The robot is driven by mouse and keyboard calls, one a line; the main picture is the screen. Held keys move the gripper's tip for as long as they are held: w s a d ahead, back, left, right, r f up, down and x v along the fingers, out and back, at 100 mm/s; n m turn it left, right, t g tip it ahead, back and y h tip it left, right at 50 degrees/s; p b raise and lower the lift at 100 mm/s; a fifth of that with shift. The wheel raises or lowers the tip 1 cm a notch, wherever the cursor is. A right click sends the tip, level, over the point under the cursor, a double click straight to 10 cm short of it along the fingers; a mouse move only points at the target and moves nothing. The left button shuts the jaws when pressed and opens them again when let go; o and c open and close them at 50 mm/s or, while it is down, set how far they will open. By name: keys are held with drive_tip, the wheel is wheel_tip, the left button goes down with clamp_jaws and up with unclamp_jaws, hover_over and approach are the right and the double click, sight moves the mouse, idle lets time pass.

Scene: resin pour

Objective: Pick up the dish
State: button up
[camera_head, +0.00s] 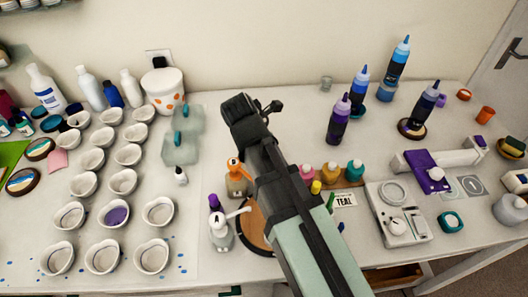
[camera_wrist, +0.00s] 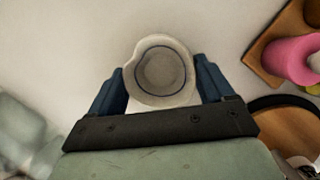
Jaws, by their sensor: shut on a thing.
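The dish (camera_wrist: 140,90) is a small pale cup with a pouring lip and a dark blue ring inside. In the wrist view it sits between the two blue fingers of my gripper (camera_wrist: 160,74), which are shut on it. Its inside looks empty. In the head view my gripper (camera_head: 258,108) is over the middle back of the table, and the dish is hidden behind it. I cannot tell how high the dish is above the table.
Several similar dishes (camera_head: 123,182) stand in rows at the left, one with purple inside (camera_head: 116,216). Dark bottles (camera_head: 339,120) stand to the right of my gripper. A scale (camera_head: 398,226) is at front right. The table (camera_head: 290,112) is clear behind my gripper.

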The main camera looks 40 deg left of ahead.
drive_tip(key=shift+c, duration=1.1)
drive_tip(key=shift+r, duration=0.1)
